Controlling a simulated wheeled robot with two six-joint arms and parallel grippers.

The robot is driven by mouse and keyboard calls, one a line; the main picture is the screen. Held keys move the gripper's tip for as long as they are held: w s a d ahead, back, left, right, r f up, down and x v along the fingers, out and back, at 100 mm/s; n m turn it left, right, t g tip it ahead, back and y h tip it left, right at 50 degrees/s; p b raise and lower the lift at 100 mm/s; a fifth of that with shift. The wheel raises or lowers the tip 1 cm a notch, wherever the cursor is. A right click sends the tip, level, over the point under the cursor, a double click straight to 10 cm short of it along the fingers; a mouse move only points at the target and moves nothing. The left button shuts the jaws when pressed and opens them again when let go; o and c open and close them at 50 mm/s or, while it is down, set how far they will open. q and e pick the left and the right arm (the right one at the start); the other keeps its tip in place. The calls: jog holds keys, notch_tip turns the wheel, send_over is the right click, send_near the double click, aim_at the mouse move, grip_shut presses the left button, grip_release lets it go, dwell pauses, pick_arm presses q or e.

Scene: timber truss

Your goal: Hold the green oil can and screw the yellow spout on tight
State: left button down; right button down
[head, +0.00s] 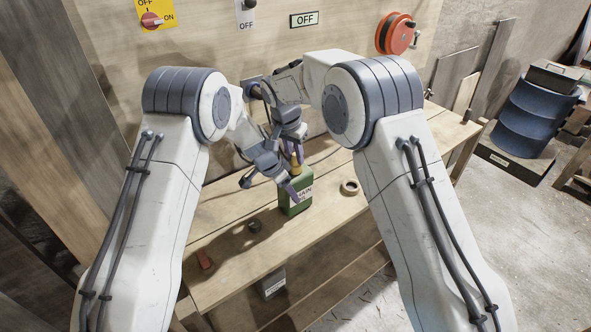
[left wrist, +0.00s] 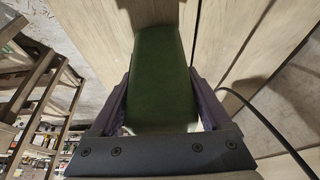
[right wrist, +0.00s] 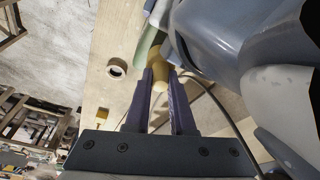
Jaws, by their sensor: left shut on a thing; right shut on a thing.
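The yellow spout (head: 296,166) is at the top of the can. My right gripper (head: 296,150) is above the can, shut on the spout, which shows between its fingertips in the right wrist view (right wrist: 160,77). The joint between spout and can is too small and partly hidden to judge.
A tape roll (head: 349,187) lies right of the can on the bench (head: 225,262). A grey container (head: 272,285) stands below the bench's front edge. A dark cable runs behind the can.

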jog(key=shift+a+r, duration=0.1)
jog(key=shift+a, duration=0.2)
jog(key=shift+c, duration=1.8)
grip_release()
